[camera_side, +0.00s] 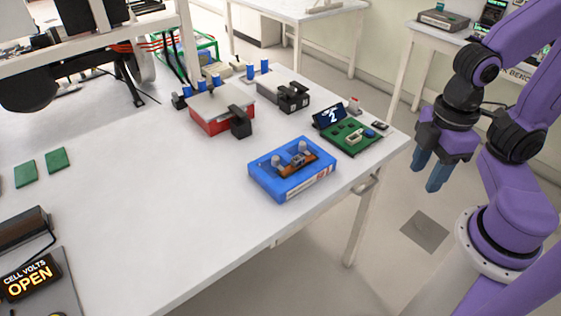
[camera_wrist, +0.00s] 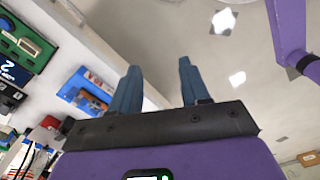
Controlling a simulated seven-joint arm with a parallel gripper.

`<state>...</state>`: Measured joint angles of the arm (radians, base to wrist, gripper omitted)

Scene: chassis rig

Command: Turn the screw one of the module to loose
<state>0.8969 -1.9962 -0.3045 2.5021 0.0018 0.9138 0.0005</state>
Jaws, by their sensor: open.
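A blue module (camera_side: 292,178) lies on the white table near its right edge, with two grey knobs that may be its screws: a left one (camera_side: 276,162) and a right one (camera_side: 302,147). An orange-brown strip (camera_side: 299,162) sits between them. Which one is screw one I cannot tell. The module also shows in the wrist view (camera_wrist: 75,85) at the left, partly cut off from clear sight. My gripper (camera_side: 435,172) hangs off the table's right edge, open and empty, well apart from the module. Its blue fingers (camera_wrist: 155,85) show spread in the wrist view.
A green board with a small display (camera_side: 350,136) lies right of the module near the table corner. A red box with a black clamp (camera_side: 222,112) and a grey-black unit (camera_side: 285,96) stand behind. The white table (camera_side: 160,220) is clear left of the module.

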